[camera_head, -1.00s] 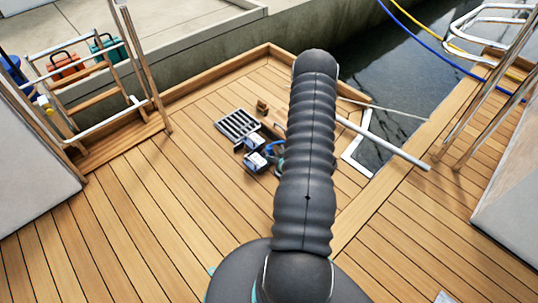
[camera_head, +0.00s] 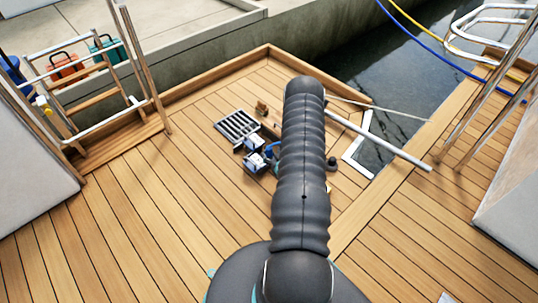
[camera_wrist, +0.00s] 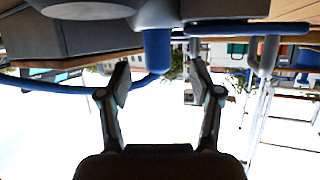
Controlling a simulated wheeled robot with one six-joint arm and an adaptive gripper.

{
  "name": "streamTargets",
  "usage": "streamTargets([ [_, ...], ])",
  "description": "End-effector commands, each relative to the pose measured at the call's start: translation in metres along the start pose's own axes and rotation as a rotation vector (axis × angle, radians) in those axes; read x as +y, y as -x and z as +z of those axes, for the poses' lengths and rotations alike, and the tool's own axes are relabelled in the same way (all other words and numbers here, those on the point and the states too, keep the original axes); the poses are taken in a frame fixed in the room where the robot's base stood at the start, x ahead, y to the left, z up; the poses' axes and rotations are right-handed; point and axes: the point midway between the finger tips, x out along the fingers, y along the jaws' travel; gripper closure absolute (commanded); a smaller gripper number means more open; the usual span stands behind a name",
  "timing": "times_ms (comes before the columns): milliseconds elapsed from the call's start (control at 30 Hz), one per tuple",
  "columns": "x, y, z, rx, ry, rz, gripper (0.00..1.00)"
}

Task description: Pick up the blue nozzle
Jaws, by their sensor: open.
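In the wrist view, which looks upside down, a short blue cylinder that looks like the blue nozzle (camera_wrist: 158,50) shows in the gap of my gripper (camera_wrist: 160,74). My two dark fingers are apart, one on each side of it. I cannot tell whether it is level with the fingertips or beyond them. A blue hose (camera_wrist: 60,87) curves off to the left near it. In the head view, my dark ribbed arm hides the gripper. A bit of blue (camera_head: 272,149) shows just left of the arm, beside small dark boxes with pale tops (camera_head: 256,162).
A metal grate (camera_head: 238,127) lies in the wooden deck (camera_head: 130,220). A small dark knob (camera_head: 332,163) stands right of my arm. A white pole (camera_head: 385,143) reaches over the deck edge by the water (camera_head: 400,75). A ladder (camera_head: 95,85) stands at left. The front deck is clear.

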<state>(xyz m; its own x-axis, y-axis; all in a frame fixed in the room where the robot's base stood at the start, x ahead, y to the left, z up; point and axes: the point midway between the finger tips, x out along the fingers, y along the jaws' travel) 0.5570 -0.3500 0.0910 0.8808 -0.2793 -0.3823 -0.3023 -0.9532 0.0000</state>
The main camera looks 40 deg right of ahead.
Motion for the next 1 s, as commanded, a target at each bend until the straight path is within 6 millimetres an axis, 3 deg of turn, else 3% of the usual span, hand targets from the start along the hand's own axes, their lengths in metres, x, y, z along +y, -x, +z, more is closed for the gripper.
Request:
streamTargets([
  [367, 0.003, -0.045, 0.003, 0.000, 0.000, 0.000, 0.36],
  [667, 0.003, -0.051, 0.002, 0.000, 0.000, 0.000, 0.36],
  [700, 0.003, -0.051, 0.002, 0.000, 0.000, 0.000, 0.38],
  [933, 0.003, -0.051, 0.002, 0.000, 0.000, 0.000, 0.96],
  [1000, 0.003, -0.051, 0.002, 0.000, 0.000, 0.000, 1.00],
])
